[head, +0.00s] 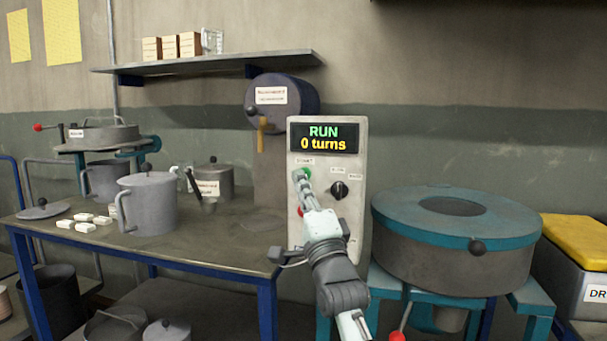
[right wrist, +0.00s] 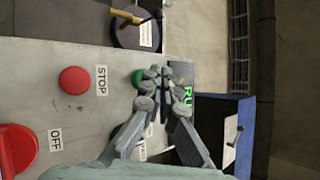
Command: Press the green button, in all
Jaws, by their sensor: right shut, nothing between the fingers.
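The green button (head: 307,172) is on the upper left of a grey control panel (head: 350,226), under a display (head: 323,138) that reads "RUN" and "0 turns". My right gripper (head: 303,175) is shut and empty, with its fingertips at the green button and partly covering it. In the right wrist view the fingertips (right wrist: 153,72) overlap the green button (right wrist: 138,78), of which only an edge shows. I cannot tell whether they touch it. My left gripper is not in view.
A red stop button (right wrist: 74,80) is close to the green one, with a larger red knob (right wrist: 16,150) beyond it. A black dial (head: 339,190) is right of the fingers. A round teal-topped drum (head: 455,245) stands right of the panel, and a table (head: 250,240) with pots stands left.

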